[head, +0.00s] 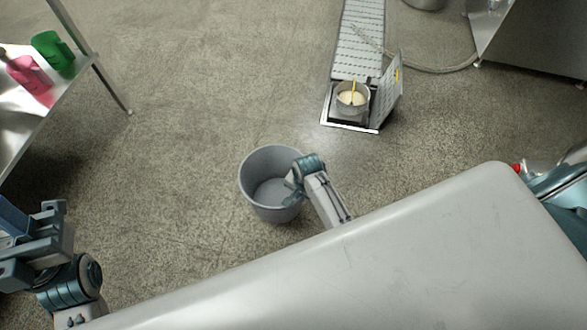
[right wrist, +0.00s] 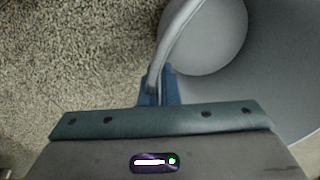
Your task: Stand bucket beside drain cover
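A grey bucket (head: 258,200) is upright on or just above the floor in the middle of the head view; I cannot tell if it touches. My right gripper (head: 294,183) is at the bucket's right rim. In the right wrist view its blue fingers (right wrist: 158,92) are closed on the rim, with the bucket's inside (right wrist: 205,35) to the right. The slotted metal drain cover (head: 358,45) runs along the floor at the top, right of the bucket and apart from it. My left gripper (head: 35,235) is at the lower left, away from the bucket; its finger gap is unclear.
A pot with pale contents (head: 350,98) stands at the drain's near end beside a raised metal flap (head: 390,88). A steel table (head: 45,105) with green and pink jugs is at left. A hose (head: 420,68) lies at upper right. Floor between bucket and drain is clear.

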